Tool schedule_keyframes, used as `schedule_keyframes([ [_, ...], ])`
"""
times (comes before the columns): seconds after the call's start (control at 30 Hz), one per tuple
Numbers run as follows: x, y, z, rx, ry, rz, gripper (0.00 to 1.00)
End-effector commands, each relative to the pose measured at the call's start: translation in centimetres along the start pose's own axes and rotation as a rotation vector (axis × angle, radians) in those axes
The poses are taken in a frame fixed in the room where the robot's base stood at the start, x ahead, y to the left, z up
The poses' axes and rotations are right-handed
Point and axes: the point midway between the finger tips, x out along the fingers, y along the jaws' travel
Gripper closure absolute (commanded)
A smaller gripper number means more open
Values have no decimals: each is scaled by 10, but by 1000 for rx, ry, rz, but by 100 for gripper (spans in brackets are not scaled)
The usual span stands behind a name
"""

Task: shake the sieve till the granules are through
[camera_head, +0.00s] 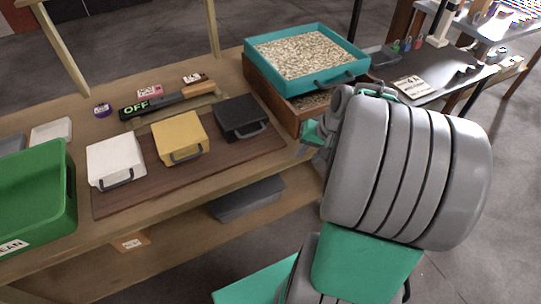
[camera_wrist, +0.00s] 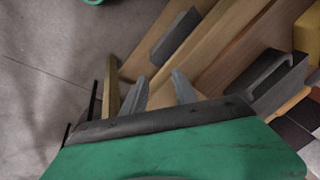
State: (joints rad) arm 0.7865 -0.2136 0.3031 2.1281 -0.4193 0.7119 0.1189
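The sieve (camera_head: 352,73) is a teal square tray heaped with pale granules, with a dark handle on its front wall. It sits on a brown wooden box (camera_head: 262,90) at the bench's right end. Some granules show inside that box, below the sieve's front edge. My gripper is mostly hidden behind my forearm in the head view, near the bench edge, below and in front of the sieve. In the wrist view my gripper (camera_wrist: 160,88) has its two grey fingers apart with nothing between them. The sieve is not visible in the wrist view.
A black case (camera_head: 241,117), a yellow case (camera_head: 180,138) and a white case (camera_head: 116,161) stand on a brown board. A green bin (camera_head: 38,195) is at left. A black detector reading OFF (camera_head: 150,106) lies behind. A grey box (camera_head: 247,198) sits on the lower shelf.

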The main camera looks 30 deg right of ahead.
Motion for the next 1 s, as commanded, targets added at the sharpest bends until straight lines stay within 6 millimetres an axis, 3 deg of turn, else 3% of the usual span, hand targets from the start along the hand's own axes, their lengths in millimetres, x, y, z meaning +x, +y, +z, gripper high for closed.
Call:
schedule_keyframes([
  [0.2,-17,-47,19,-145,-16,38,66],
  [0.5,-40,-98,56,-333,-26,81,66],
  [0.7,-47,-112,70,-394,-27,94,66],
  [1.0,-48,-113,72,-400,-27,96,66],
])
